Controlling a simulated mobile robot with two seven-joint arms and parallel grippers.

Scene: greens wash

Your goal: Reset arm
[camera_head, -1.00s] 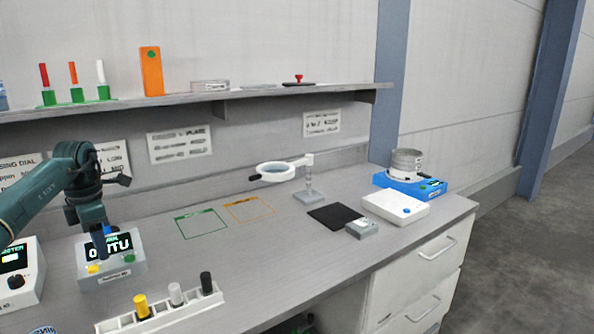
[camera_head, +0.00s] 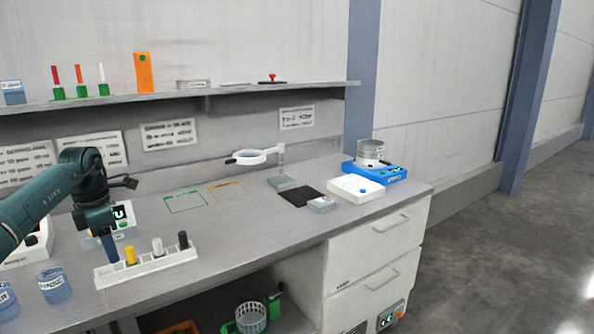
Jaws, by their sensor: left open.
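My left arm comes in from the left, dark green. Its left gripper (camera_head: 110,258) points down over the left part of the bench (camera_head: 250,222) and is open. It covers part of a white device with a lit display (camera_head: 124,222). The gripper tips show just left of a white rack (camera_head: 150,268) that holds a yellow, a white and a black-topped piece. I cannot tell whether the tips touch anything. My right gripper is not in view.
Two blue labelled cups (camera_head: 53,284) stand at the lower left. A magnifier (camera_head: 255,156), black mat (camera_head: 300,196), white box (camera_head: 356,188) and blue device with sieves (camera_head: 375,170) stand to the right. A shelf (camera_head: 230,92) runs behind. The bench middle is mostly clear.

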